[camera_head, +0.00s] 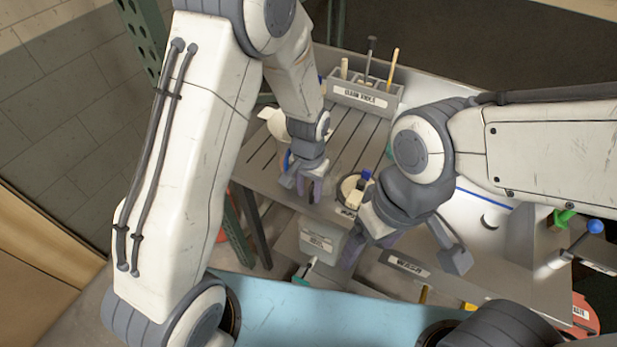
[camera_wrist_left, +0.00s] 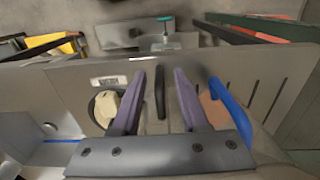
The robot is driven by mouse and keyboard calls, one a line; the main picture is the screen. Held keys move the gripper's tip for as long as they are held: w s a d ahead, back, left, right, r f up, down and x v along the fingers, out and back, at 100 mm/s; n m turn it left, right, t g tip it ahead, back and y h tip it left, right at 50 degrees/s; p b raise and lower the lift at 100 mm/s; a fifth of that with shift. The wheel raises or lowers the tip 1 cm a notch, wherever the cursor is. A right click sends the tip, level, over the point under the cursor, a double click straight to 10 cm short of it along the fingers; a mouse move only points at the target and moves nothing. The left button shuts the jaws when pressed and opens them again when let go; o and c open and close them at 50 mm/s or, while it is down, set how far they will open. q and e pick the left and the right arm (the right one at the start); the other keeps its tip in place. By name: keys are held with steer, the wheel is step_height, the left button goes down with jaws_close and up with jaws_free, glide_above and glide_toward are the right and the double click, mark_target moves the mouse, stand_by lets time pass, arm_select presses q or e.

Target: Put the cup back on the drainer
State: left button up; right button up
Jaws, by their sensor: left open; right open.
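A pale, cup-like vessel (camera_head: 270,122) stands at the left of the slotted drainer (camera_head: 352,128), partly hidden by my left arm. A blue curved handle (camera_wrist_left: 230,108) beside a tan surface shows right of my left fingers in the wrist view; I cannot tell whether it belongs to the same vessel. My left gripper (camera_head: 311,190) is open over the drainer's front part. A dark, narrow upright shape (camera_wrist_left: 160,93) shows between its fingers (camera_wrist_left: 159,90); I cannot tell whether it is a slot or a handle. My right gripper (camera_head: 405,255) is open over the bench's front, apart from the vessel.
A grey tool caddy (camera_head: 362,96) stands at the back of the bench. A round holder (camera_wrist_left: 96,108) with a cream item lies close to my left gripper. A green-and-blue-handled tool group (camera_head: 563,218) is at the right.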

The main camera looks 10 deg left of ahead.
arm_select(q)
step_height(320, 180, up, 7)
steer(key=b, duration=0.1)
steer(key=s+d+r+m, duration=0.1)
steer(key=s+r, duration=0.2)
steer(key=s, duration=0.4)
steer(key=s+d+r+m, duration=0.1)
steer(key=s+r, duration=0.2)
steer(key=s, duration=0.4)
steer(key=s+d+r+m+h, duration=0.1)
steer(key=s+r, duration=0.2)
steer(key=s, duration=0.4)
steer(key=shift+s+d+r+m, duration=0.2)
steer(key=shift+r+m, duration=0.1)
steer(key=shift+r, duration=0.1)
steer(key=shift+w, duration=0.1)
